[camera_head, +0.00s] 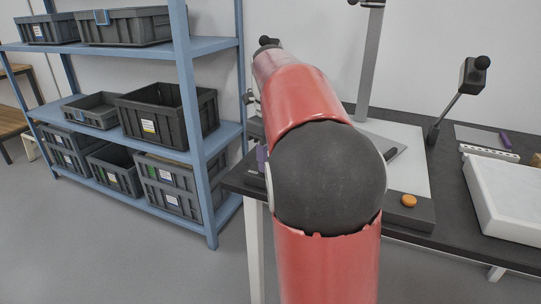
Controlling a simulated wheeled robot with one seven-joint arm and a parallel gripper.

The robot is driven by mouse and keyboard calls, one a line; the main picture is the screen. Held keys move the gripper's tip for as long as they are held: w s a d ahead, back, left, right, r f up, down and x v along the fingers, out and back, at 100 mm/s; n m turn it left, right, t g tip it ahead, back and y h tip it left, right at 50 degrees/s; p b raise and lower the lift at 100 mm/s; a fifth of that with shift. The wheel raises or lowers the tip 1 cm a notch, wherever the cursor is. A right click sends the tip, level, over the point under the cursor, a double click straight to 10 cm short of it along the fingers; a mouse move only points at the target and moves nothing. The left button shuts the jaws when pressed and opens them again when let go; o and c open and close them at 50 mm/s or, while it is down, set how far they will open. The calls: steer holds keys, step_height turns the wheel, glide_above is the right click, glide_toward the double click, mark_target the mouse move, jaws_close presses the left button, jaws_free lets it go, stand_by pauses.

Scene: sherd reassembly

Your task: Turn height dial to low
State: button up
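My red arm (325,200) with a dark round joint fills the middle of the view. My gripper is not in view; the far end of the arm points away and hides what is behind it. A stand with a grey upright column (370,62) and a pale base board (410,165) is on the dark table. A round orange knob (409,201) sits on the dark front strip of the base. I cannot tell whether this knob is the height dial. No dial marked low is readable, and part of the stand is hidden by my arm.
A white tray (515,200) is on the dark table (450,215) at the right edge. A blue shelf (195,130) with several grey crates stands left, with open floor before it.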

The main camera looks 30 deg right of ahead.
steer(key=m, duration=0.3)
steer(key=shift+m, duration=0.4)
steer(key=shift+d+m, duration=0.15)
steer(key=shift+m, duration=1.55)
steer(key=o, duration=1)
steer(key=shift+c, duration=0.2)
step_height(320, 180, up, 8)
steer(key=shift+f, duration=0.1)
